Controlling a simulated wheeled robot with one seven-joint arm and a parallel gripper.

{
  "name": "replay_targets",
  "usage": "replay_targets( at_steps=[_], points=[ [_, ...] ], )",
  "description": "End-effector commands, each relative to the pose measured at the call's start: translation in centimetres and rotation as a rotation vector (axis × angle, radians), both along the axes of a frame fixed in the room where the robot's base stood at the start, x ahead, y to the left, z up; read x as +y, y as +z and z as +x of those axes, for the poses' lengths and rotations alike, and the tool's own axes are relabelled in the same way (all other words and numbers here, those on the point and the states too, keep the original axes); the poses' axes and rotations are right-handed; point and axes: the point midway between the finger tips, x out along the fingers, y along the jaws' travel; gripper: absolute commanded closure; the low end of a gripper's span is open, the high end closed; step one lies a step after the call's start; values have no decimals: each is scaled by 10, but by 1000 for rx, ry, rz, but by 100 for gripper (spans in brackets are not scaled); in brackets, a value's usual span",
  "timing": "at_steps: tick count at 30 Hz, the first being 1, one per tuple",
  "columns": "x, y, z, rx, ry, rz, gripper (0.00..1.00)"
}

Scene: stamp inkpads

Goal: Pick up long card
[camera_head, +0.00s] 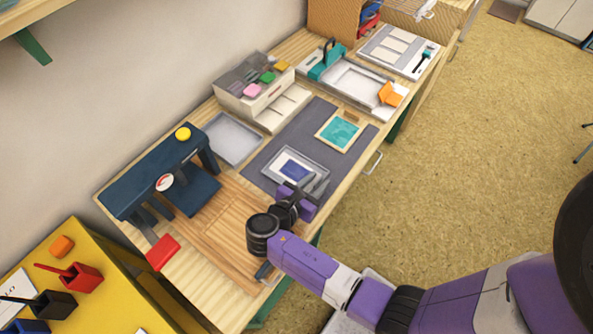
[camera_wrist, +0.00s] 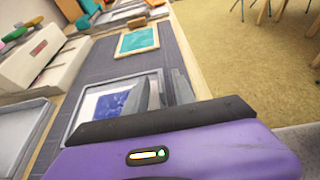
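My gripper (camera_head: 318,183), purple with dark grey fingers, is above the near edge of the grey mat (camera_head: 269,150). Its fingers look a little apart with nothing between them; they also show in the wrist view (camera_wrist: 166,90). Just left of the fingers, a shallow pale tray (camera_head: 276,173) holds a dark blue card (camera_head: 296,169); in the wrist view the fingers partly cover this card (camera_wrist: 104,104). A teal card (camera_head: 341,130) with a tan border lies farther back on the mat. I cannot tell which one is the long card.
A dark blue press stand (camera_head: 160,165) and an empty grey tray (camera_head: 232,139) are to the left. A pale box (camera_head: 255,85) with coloured pads, a teal-handled tray (camera_head: 358,85) and an orange block (camera_head: 389,94) stand behind. A red block (camera_head: 163,252) is front left.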

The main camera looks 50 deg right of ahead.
Motion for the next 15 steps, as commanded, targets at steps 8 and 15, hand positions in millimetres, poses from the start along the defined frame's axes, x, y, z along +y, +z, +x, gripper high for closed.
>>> replay_targets(
  at_steps=[8,15],
  points=[
    [-10,-4,0,0,0,0,69],
    [-10,-4,0,0,1,0,99]
  ],
)
